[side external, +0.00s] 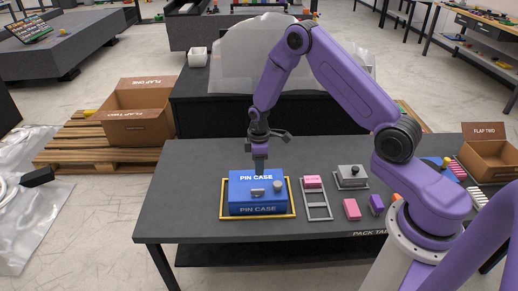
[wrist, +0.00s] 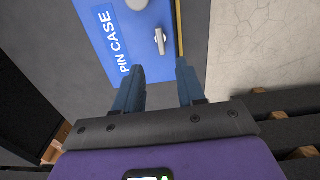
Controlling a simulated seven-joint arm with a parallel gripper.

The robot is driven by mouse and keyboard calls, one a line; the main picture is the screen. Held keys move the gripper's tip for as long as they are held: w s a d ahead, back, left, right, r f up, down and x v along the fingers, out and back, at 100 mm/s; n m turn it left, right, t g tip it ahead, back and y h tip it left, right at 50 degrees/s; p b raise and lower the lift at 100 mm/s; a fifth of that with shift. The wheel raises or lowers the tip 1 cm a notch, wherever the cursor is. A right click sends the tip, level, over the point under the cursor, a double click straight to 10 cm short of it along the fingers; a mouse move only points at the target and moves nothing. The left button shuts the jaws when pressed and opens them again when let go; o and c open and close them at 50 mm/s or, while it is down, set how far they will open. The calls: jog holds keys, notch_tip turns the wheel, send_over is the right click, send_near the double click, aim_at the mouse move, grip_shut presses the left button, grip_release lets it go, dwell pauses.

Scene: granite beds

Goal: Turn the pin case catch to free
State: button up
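The blue pin case (side external: 240,191) sits in a yellow frame on the dark table, with white lettering on its top and front. A small silver catch (side external: 258,192) is on the case. In the wrist view the catch (wrist: 160,40) is a narrow lever on the blue face (wrist: 118,35), its length running roughly up and down the picture. A round grey knob (side external: 277,185) is beside it, partly cut off in the wrist view (wrist: 137,3). My gripper (side external: 260,167) points down near the far edge of the case. In the wrist view its fingers (wrist: 160,67) are apart, with nothing between them.
To the right are a grey rack (side external: 317,204) with a pink block, a loose pink block (side external: 352,209), a purple block (side external: 376,204) and a grey block with a black knob (side external: 352,175). The table's left part is clear.

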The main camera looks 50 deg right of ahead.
notch_tip(320, 180, up, 6)
jog(key=shift+r, duration=0.25)
jog(key=s+a+r+n, duration=0.2)
jog(key=s+a+r, duration=0.95)
jog(key=s, duration=0.25)
jog(key=s+d+r, duration=0.1)
jog(key=s+r, duration=0.1)
jog(key=s, duration=0.8)
jog(key=s+d+r+n, duration=0.1)
jog(key=s+r, duration=0.2)
jog(key=s, duration=0.7)
jog(key=shift+s+d+r, duration=0.15)
jog(key=shift+d+r, duration=0.2)
